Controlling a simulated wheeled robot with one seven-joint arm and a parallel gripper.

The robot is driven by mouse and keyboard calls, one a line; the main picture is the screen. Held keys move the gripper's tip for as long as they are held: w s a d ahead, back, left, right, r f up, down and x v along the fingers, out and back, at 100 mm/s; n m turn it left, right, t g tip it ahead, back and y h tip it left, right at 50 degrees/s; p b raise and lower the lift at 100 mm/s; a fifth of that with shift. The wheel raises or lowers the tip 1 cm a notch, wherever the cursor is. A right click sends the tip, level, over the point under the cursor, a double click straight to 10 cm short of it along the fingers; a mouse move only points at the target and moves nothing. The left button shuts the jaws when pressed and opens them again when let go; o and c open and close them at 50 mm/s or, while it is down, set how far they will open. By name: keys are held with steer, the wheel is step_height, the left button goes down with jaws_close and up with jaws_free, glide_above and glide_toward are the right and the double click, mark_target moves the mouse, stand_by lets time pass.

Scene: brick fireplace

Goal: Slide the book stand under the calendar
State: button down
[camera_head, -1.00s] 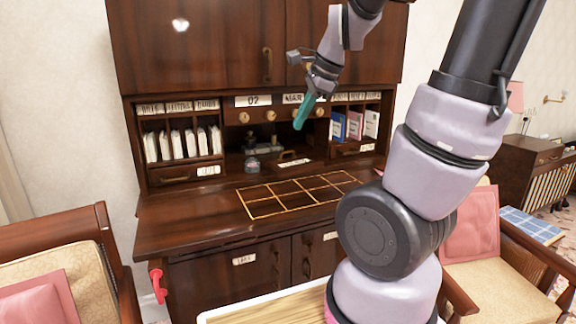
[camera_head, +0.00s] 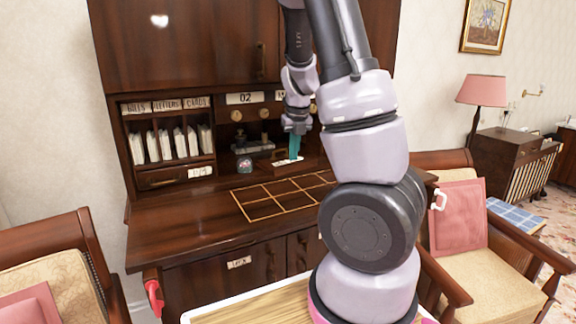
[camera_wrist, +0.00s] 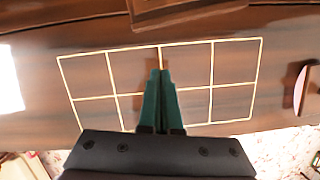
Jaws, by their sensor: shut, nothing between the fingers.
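The calendar (camera_head: 245,98) is a row of white plates, one reading "02", above brass knobs on the desk's back; its right part is behind my arm. I cannot clearly tell which object is the book stand. A dark wooden piece with a brass handle (camera_head: 279,155) stands in the recess below the calendar. My gripper (camera_head: 295,155) points down just in front of the recess, beside this piece; contact cannot be told. In the wrist view my gripper (camera_wrist: 160,76) has its teal fingers together, with nothing between them, over the desktop.
A gold-lined grid (camera_head: 268,205) marks the desktop, which is clear there. A small globe-like item (camera_head: 244,165) and a grey device (camera_head: 252,146) sit in the recess. Letter slots (camera_head: 170,143) are at left. Armchairs (camera_head: 58,250) flank the desk.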

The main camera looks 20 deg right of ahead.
mark_target(287, 161)
steer(key=x, duration=0.6)
steer(key=shift+d+f, duration=0.1)
steer(key=shift+f, duration=0.05)
steer(key=w, duration=0.3)
steer(key=shift+w+d+f, duration=0.1)
steer(key=shift+d, duration=0.1)
steer(key=shift+w, duration=0.4)
steer(key=shift+w+d, duration=0.1)
steer(key=shift+w, duration=0.65)
steer(key=shift+w+d, duration=0.15)
steer(key=shift+w, duration=0.6)
steer(key=shift+s, duration=0.1)
